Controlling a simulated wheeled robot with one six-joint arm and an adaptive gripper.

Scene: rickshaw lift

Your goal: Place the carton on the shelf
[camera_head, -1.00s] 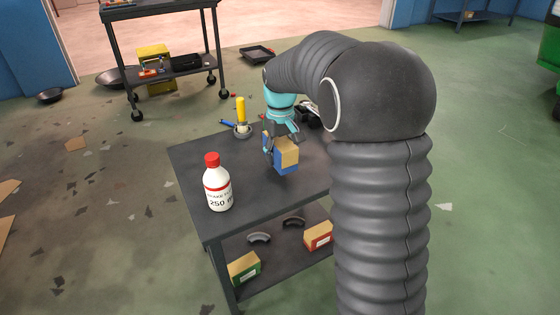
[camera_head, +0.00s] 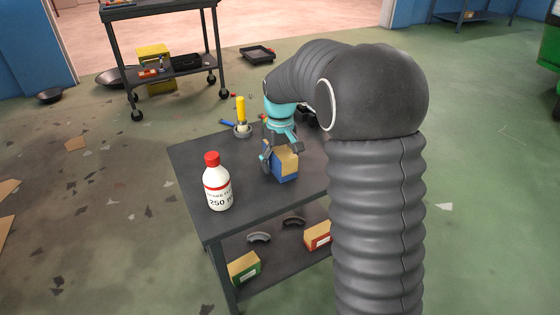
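The blue and tan carton (camera_head: 286,168) is upright at the upper surface of the dark cart (camera_head: 190,158), right of the bottle. It is at or just above that surface; I cannot tell whether it touches. My gripper (camera_head: 281,152) comes down from above with its fingers around the carton's upper part and appears shut on it. My arm hides the cart's right side. The cart's lower shelf (camera_head: 275,262) shows below.
A white bottle with a red cap (camera_head: 217,185) stands at the front left of the cart top. A yellow-handled tool (camera_head: 241,115) stands at the back. The lower shelf holds a green box (camera_head: 244,267), a red box (camera_head: 318,236) and two curved grey parts (camera_head: 259,238).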

